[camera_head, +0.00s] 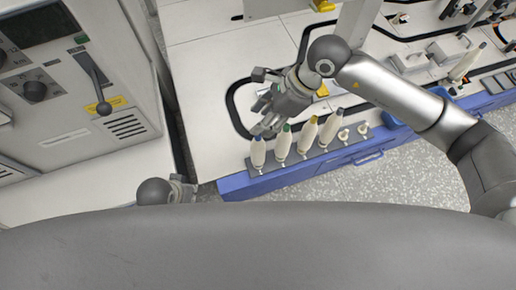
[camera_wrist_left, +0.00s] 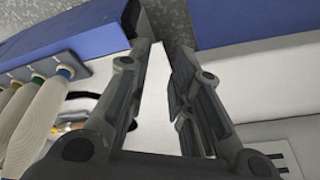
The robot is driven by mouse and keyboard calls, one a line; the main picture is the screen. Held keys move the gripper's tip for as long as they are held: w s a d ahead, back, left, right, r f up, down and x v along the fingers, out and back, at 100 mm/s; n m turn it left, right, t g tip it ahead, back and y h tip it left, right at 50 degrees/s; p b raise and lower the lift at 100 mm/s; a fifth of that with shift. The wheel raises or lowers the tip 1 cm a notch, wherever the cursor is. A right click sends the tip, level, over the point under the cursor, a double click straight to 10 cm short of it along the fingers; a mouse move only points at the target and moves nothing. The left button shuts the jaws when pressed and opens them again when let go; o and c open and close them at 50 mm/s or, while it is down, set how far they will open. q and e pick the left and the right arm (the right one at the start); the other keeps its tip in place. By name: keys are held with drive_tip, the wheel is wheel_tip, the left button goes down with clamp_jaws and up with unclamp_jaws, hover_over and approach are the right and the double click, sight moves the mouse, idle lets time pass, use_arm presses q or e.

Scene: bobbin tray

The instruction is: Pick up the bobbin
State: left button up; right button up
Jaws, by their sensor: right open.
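Several cream bobbins stand upright in a row on a grey strip along the blue-edged table. The leftmost bobbin (camera_head: 258,153) has a blue tip, and the one beside it (camera_head: 283,143) has a green tip. My right gripper (camera_head: 263,102) is open and empty, just above and behind the left bobbins. My left gripper (camera_head: 182,189) is low at the left, mostly hidden behind my body. In the left wrist view its fingers (camera_wrist_left: 163,60) are apart with nothing between them; bobbins (camera_wrist_left: 42,120) stand to the left.
Two short holders without bobbins (camera_head: 352,134) stand right of the row. A grey machine cabinet (camera_head: 85,100) with a lever is at the left, beyond a narrow gap. The white tabletop (camera_head: 205,85) left of my right gripper is clear.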

drive_tip(key=d+f+h, duration=0.1)
drive_tip(key=d+f, duration=0.1)
drive_tip(key=b, duration=0.2)
hover_over(258, 151)
drive_tip(key=w, duration=0.2)
drive_tip(key=shift+f, duration=4.45)
use_arm(q)
wheel_tip(258, 151, up, 6)
drive_tip(key=shift+s, duration=0.45)
drive_tip(key=shift+a+r, duration=0.1)
use_arm(e)
drive_tip(key=shift+c, duration=0.3)
drive_tip(key=shift+w+r, duration=0.1)
clamp_jaws()
